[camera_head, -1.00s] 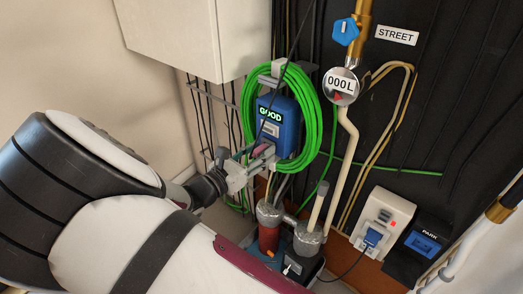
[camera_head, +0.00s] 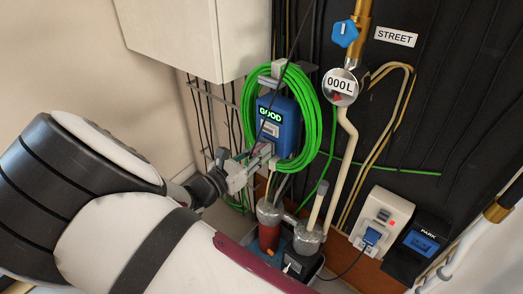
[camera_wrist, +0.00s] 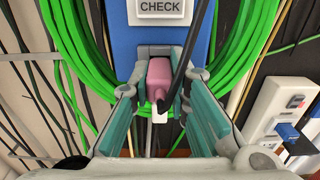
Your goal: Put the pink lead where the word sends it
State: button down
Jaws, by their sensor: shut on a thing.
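The pink lead (camera_wrist: 158,76) shows in the wrist view as a pink plug body between the two teal-padded fingers of my gripper (camera_wrist: 163,84). A white piece is at its near end, and a black cable rises from it to the upper right. The plug is at the lower edge of the blue box (camera_head: 286,125), by a grey bracket; I cannot tell whether it is seated there. The box's screen reads "GOOD", and a "CHECK" label (camera_wrist: 160,8) shows on it in the wrist view. In the head view my gripper (camera_head: 262,157) hides most of the plug.
A green hose coil (camera_head: 314,130) surrounds the blue box. Below are pipes and a red cylinder (camera_head: 269,236). At right are a white outlet (camera_head: 388,212) with a blue plug, and a black "PARK" unit (camera_head: 424,243). A gauge (camera_head: 341,86) reads "000L" near a "STREET" sign (camera_head: 396,36).

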jog(key=shift+p+v, duration=1.15)
jog(key=shift+v, duration=1.85)
